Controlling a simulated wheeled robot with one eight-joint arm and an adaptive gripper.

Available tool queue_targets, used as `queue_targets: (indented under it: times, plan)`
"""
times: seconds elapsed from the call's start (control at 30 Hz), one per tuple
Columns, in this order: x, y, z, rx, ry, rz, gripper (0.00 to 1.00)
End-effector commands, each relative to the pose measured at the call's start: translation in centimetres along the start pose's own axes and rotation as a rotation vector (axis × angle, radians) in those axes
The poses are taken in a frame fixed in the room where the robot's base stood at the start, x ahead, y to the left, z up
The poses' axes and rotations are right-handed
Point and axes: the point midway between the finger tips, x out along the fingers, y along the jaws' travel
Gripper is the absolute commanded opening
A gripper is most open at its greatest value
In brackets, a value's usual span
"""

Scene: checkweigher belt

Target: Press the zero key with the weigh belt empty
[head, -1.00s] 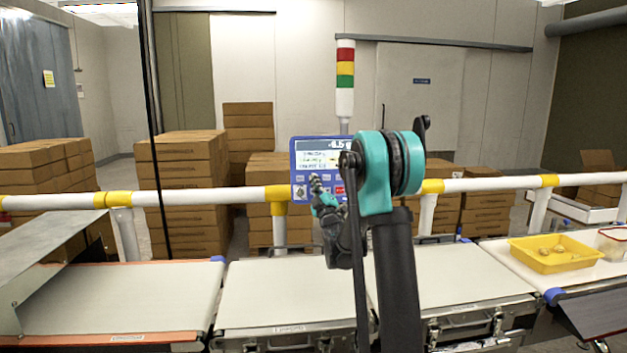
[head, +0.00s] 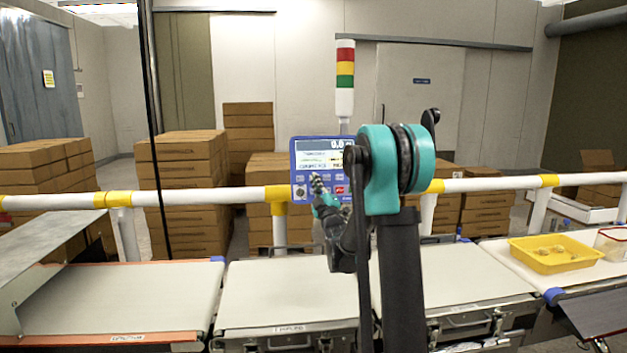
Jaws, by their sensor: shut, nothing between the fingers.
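The blue indicator panel (head: 300,160) stands behind the belts with its screen lit. Its top line reads about 0.0, and a red key (head: 340,190) shows among its lower keys. My gripper (head: 317,182) is shut and empty, its tips in front of the panel's lower left keys. I cannot tell whether the tips touch a key, and the zero key cannot be picked out. My arm hides the panel's right side. The middle belt (head: 280,290) looks empty where it shows; my arm covers part of the belts.
A yellow tray (head: 540,266) with small pale items sits on the right belt, beside a clear container (head: 612,243). A white and yellow rail (head: 220,196) runs behind the belts. A signal tower (head: 345,80) rises above the panel. Stacked cartons (head: 180,160) stand behind.

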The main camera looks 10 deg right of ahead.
Motion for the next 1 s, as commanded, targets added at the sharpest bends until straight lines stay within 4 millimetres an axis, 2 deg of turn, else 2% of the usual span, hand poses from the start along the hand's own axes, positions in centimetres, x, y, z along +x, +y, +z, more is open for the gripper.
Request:
queue_targets:
  times: [0.4,1.0]
  plan:
    - [-2.3,1.7,-1.7,0.000,0.000,0.000,0.00]
    - [-2.4,1.7,-1.7,0.000,0.000,0.000,0.00]
